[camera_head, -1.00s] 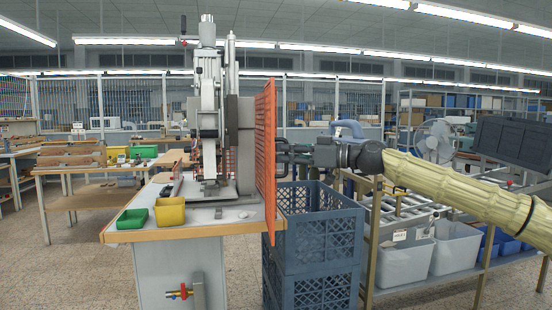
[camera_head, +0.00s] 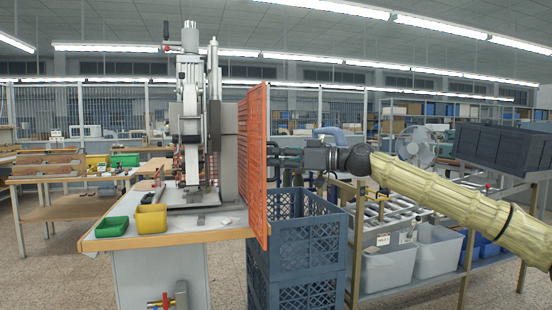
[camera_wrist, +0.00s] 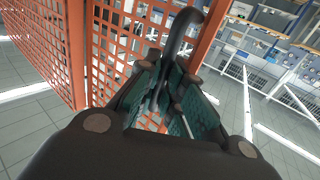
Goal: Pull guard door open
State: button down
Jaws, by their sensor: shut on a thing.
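The orange mesh guard door (camera_head: 257,160) stands upright at the right side of the stamping press (camera_head: 192,130), seen nearly edge-on in the head view. In the wrist view the orange mesh (camera_wrist: 120,45) fills the upper left, with a dark curved handle (camera_wrist: 178,32) on its frame. My gripper (camera_head: 278,157) reaches in from the right at the door's outer face. In the wrist view my gripper's fingers (camera_wrist: 165,92) are closed around the handle's lower part. The exact finger contact is partly hidden by the fingers themselves.
A stack of blue-grey crates (camera_head: 310,235) stands just below my arm, right of the bench (camera_head: 165,242). A green bin (camera_head: 112,227) and a yellow bin (camera_head: 151,219) sit on the bench's front. A roller rack with grey bins (camera_head: 385,268) stands further right.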

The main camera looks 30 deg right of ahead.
jog(key=c, duration=1.8)
grip_release()
jog(key=v, duration=1.2)
jog(key=shift+d, duration=0.15)
